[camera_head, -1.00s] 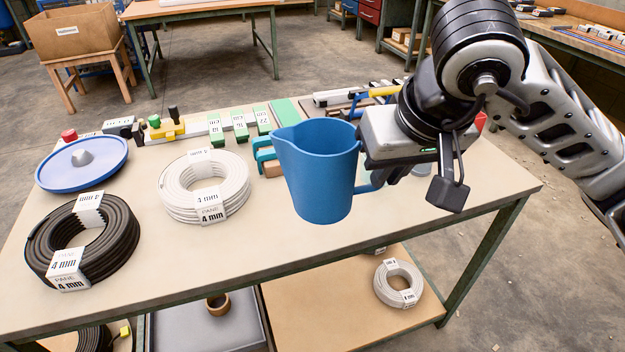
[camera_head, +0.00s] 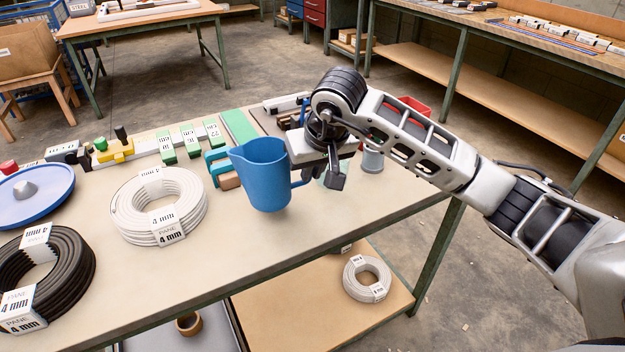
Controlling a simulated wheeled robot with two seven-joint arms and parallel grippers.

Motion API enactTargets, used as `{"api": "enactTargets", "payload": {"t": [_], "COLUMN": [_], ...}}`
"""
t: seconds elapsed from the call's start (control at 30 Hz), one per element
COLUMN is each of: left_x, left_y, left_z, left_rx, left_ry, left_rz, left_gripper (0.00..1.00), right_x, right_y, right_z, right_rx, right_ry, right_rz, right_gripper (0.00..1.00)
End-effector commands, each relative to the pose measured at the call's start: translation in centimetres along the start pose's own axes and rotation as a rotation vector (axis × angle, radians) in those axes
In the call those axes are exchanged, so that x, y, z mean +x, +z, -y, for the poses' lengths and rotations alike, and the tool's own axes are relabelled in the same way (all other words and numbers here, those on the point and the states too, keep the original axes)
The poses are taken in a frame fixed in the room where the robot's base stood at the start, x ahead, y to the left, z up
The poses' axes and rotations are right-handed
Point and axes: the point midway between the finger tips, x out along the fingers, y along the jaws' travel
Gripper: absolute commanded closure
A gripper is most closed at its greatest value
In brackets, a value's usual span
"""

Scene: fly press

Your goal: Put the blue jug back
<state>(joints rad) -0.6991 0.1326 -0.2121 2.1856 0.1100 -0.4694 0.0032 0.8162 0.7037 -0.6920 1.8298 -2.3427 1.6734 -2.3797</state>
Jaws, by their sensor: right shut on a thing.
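The blue jug (camera_head: 262,172) is upright at the middle of the workbench, with its spout to the left and its handle to the right. My right gripper (camera_head: 304,180) is shut on the jug's handle; the fingertips are partly hidden by the wrist and the jug. I cannot tell whether the jug's base touches the bench top (camera_head: 330,215) or hangs just above it. My left gripper is not in view.
Left of the jug lie a white coil (camera_head: 160,204), a black coil (camera_head: 45,275) and a blue disc (camera_head: 35,194). Green labelled blocks (camera_head: 190,140) and teal clamps (camera_head: 217,168) stand behind it. A grey cup (camera_head: 372,160) and red bin (camera_head: 413,106) are to the right. The front right bench top is clear.

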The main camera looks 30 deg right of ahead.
Motion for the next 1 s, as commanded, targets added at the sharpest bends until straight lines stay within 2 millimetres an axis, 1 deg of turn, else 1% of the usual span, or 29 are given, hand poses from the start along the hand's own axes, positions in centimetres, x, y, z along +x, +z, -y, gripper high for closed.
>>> {"api": "enactTargets", "payload": {"t": [0.03, 0.1, 0.2, 0.47, 0.6, 0.63, 0.67, 0.7, 1.0], "left_x": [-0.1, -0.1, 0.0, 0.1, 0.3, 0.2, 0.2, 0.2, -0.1], "left_y": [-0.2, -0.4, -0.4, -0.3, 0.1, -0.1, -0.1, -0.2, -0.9], "left_z": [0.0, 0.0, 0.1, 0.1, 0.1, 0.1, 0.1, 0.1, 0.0], "left_rx": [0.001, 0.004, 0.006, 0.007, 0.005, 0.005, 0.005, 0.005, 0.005], "left_ry": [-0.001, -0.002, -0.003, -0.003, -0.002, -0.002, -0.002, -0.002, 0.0], "left_rz": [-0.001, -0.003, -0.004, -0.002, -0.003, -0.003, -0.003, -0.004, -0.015], "left_gripper": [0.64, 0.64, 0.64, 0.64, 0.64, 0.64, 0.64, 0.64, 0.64], "right_x": [0.8, 1.6, 2.3, 2.4, 2.8, 2.7, 2.7, 2.7, 2.4], "right_y": [0.6, 0.9, 1.2, 1.2, 1.4, 1.4, 1.3, 1.3, 1.3], "right_z": [0.1, 0.1, 0.0, 0.0, -0.1, 0.0, 0.0, 0.0, 0.0], "right_rx": [0.0, 0.0, -0.001, -0.001, -0.001, -0.001, -0.001, -0.001, -0.001], "right_ry": [-0.003, -0.003, -0.002, -0.001, -0.001, -0.001, -0.001, -0.001, -0.002], "right_rz": [0.007, 0.005, 0.002, 0.0, -0.001, 0.001, 0.001, 0.001, 0.002], "right_gripper": [1.0, 1.0, 1.0, 1.0, 1.0, 0.82, 0.73, 0.68, 0.68]}}
